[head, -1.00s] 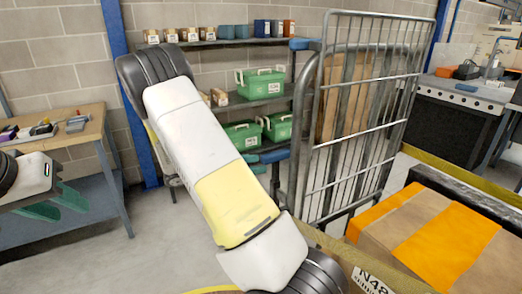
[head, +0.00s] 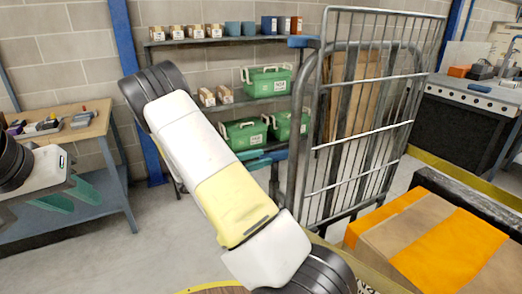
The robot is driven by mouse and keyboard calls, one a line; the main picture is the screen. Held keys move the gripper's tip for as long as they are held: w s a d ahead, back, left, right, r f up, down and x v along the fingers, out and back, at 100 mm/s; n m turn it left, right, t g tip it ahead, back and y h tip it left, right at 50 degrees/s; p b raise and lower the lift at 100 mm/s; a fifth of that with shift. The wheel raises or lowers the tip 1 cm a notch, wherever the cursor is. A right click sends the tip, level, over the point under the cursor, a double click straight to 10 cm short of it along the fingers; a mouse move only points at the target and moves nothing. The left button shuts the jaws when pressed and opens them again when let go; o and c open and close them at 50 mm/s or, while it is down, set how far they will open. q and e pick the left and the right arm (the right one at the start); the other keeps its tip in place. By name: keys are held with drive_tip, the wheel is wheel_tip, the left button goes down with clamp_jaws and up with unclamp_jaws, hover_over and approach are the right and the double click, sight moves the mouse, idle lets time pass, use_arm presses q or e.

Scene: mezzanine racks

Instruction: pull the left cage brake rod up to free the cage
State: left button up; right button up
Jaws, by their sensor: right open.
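A grey metal roll cage (head: 364,121) with a wire mesh side and a round-cornered tube frame stands upright right of centre. Its brake rod cannot be made out clearly; the lower left of the cage is partly hidden by my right arm. The teal fingers of my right gripper (head: 262,161) show behind that arm, close to the left post of the cage frame; contact cannot be told. My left gripper (head: 68,198) is at the far left, its two teal fingers apart and empty, in front of the workbench and well away from the cage.
Shelves behind hold green bins (head: 269,82), small cartons and cups. A wooden-topped workbench (head: 88,119) stands left. A brown carton with orange bands (head: 425,240) fills the lower right, close to the cage. Floor between bench and cage is clear.

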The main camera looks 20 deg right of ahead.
sight(277, 152)
drive_tip(key=d, duration=0.7)
drive_tip(key=shift+w, duration=0.25)
clamp_jaws()
idle(1.1)
